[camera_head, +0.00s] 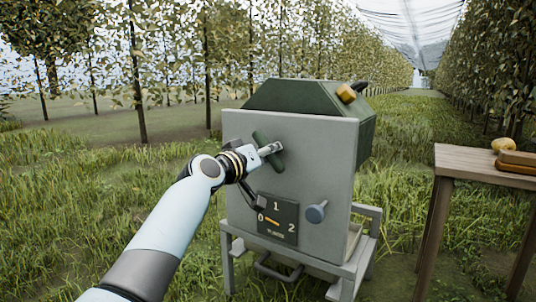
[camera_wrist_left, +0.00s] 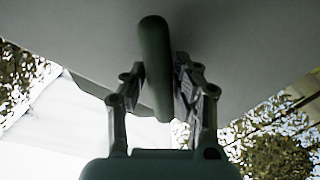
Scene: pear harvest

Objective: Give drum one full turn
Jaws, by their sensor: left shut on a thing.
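The dark green drum (camera_head: 300,97) sits behind a grey upright panel (camera_head: 322,150) in the head view. An orange-yellow block (camera_head: 346,93) is on its top right side. A dark green handle bar (camera_head: 262,138) stands on the panel's front, tilted, its lower end at the right. My left gripper (camera_head: 270,150) is shut on this bar near its middle and hides part of it. In the left wrist view the bar (camera_wrist_left: 154,62) runs between the two fingers (camera_wrist_left: 156,92). A dial plate (camera_head: 285,232) marked 0, 1 and 2 has a short orange pointer. My right gripper is not in view.
A blue-grey knob (camera_head: 316,212) sticks out of the panel right of the dial. The grey stand (camera_head: 345,283) rests on grass. A wooden table (camera_head: 470,161) at the right holds a yellow pear (camera_head: 503,145) and a brown tray (camera_head: 518,158). Tree rows stand behind.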

